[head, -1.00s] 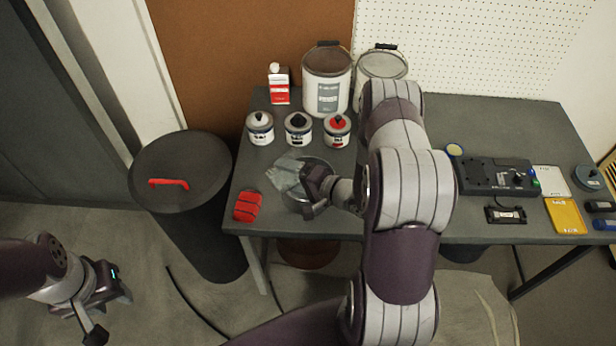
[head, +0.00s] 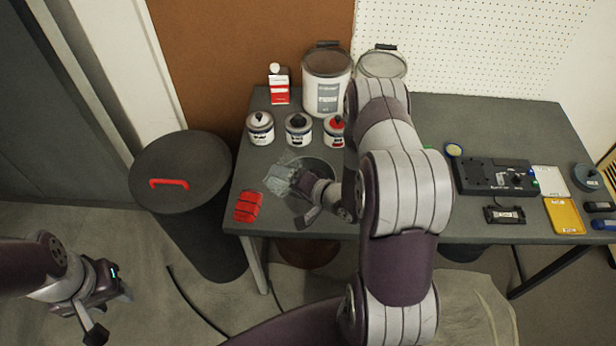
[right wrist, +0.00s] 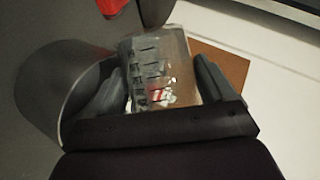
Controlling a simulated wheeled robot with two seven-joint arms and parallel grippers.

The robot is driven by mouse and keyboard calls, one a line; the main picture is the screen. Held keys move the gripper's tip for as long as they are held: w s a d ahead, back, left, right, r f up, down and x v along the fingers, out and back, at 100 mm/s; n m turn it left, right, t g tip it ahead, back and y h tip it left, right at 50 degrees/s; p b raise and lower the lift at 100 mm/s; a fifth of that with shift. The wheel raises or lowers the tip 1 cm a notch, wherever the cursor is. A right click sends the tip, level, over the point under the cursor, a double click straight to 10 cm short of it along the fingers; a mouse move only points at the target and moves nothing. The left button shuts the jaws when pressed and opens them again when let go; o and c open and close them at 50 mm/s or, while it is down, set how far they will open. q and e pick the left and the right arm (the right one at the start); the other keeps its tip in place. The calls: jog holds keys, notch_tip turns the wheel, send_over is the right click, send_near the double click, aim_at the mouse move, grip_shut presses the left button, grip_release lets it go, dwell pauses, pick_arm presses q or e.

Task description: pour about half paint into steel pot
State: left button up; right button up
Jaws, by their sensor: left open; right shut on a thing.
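My right gripper (head: 304,188) is shut on a clear container with printed marks (head: 279,179), held tilted over or beside the steel pot (head: 319,166) near the table's front left. In the right wrist view the clear container (right wrist: 160,68) sits between both fingers, with the grey pot (right wrist: 42,95) behind it at left. I cannot tell the paint level or whether any paint flows. The pot's inside is partly hidden by the gripper and container. My left gripper (head: 111,312) is open and empty, low at the left, away from the table.
Three small paint cans (head: 299,128) stand behind the pot, with two large buckets (head: 327,88) and a red-white carton (head: 279,88) farther back. A dark bin (head: 180,170) stands left of the table.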

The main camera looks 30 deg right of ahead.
dwell(0.3)
jog(key=shift+a+r+n+h+p, duration=0.1)
jog(key=shift+r+n+h+p, duration=0.25)
jog(key=shift+n+p, duration=0.15)
jog(key=shift+n+h, duration=0.25)
jog(key=shift+n, duration=0.15)
